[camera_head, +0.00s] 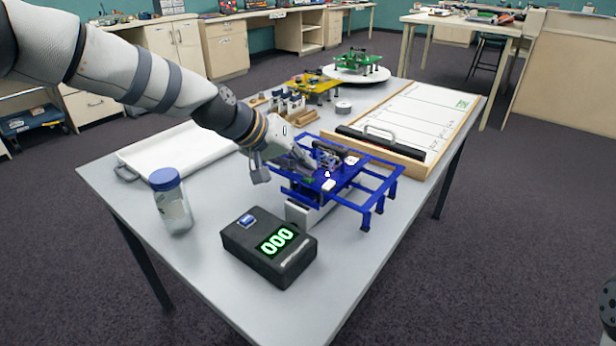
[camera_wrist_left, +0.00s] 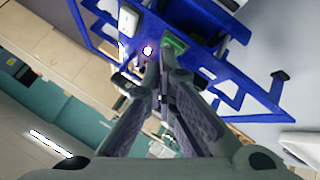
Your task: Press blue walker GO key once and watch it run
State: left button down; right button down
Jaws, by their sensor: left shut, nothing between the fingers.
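The blue walker (camera_head: 374,187) stands on a low light block near the front of the table, with its blue frame and legs spread out. My left gripper (camera_head: 314,172) is shut and empty, pointing down over the walker's deck. In the left wrist view its closed fingertips (camera_wrist_left: 160,62) are close to a green key (camera_wrist_left: 174,44) on the blue walker (camera_wrist_left: 205,22). I cannot tell whether they touch it. A small white glowing spot (camera_wrist_left: 147,50) shows beside the fingertips. The fingers partly hide the deck.
A black box with a green 000 display (camera_head: 262,248) and a blue-lidded jar (camera_head: 171,204) stand in front of the walker. A white board (camera_head: 414,116) lies at right. Yellow (camera_head: 318,87) and green (camera_head: 366,62) walkers stand farther back.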

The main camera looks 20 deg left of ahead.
dwell(0.3)
pick_arm(q)
jog(key=shift+r+p, duration=0.35)
jog(key=shift+r, duration=0.35)
pick_arm(e)
jog(key=shift+w+r, duration=0.35)
jog(key=shift+r, duration=0.05)
